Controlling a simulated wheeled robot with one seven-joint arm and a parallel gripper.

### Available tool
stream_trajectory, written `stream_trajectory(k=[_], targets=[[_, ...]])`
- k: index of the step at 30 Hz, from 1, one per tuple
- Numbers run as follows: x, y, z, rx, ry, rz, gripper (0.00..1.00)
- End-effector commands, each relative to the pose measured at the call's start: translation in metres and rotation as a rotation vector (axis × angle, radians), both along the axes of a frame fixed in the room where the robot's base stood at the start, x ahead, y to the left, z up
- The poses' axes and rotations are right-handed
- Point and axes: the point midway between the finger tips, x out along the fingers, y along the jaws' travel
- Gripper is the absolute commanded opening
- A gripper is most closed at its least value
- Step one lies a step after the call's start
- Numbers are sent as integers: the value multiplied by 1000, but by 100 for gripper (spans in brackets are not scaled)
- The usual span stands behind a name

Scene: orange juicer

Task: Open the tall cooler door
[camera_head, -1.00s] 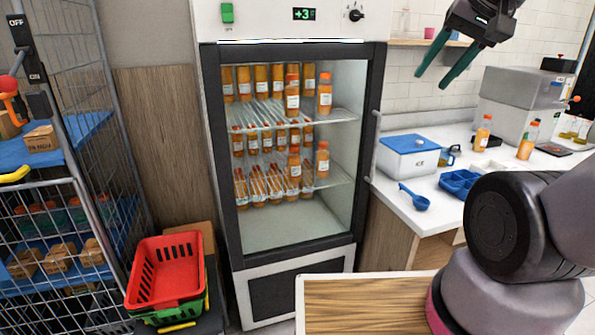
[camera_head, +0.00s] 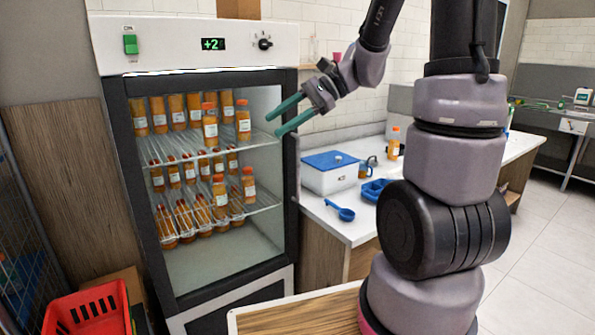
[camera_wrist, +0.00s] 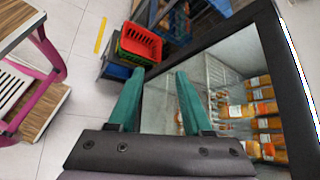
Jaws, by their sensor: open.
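The tall cooler (camera_head: 199,45) stands at left of centre in the head view, with a white top panel. Its glass door (camera_head: 215,262) has a dark frame and looks closed. Rows of orange bottles show through the glass. A thin upright handle (camera_head: 298,170) runs along the door's right edge, hard to make out here. My gripper (camera_head: 275,123) is open and empty, its two green fingers pointing left in front of the door's upper right edge. In the wrist view the fingers (camera_wrist: 158,72) show beside the glass and dark frame (camera_wrist: 289,75). I see no contact with the handle.
Right of the cooler, a counter holds a white box with a blue lid (camera_head: 330,173), a blue ladle (camera_head: 340,210) and a blue tray (camera_head: 375,190). A red basket (camera_head: 88,312) stands at lower left. A wooden tabletop (camera_head: 300,313) lies in front.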

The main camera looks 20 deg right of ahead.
Motion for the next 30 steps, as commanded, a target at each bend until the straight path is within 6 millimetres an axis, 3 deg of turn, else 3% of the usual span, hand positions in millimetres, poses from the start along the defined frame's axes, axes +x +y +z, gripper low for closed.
stream_trajectory(k=[8,11,16,19,24,30], targets=[[101,-19,-50,386,219,-296,50],[137,-38,-78,505,266,-425,50],[188,-86,-141,675,306,-671,50],[208,-118,-182,747,306,-816,50],[221,-165,-238,818,283,-1004,50],[225,-185,-262,842,262,-1086,50]])
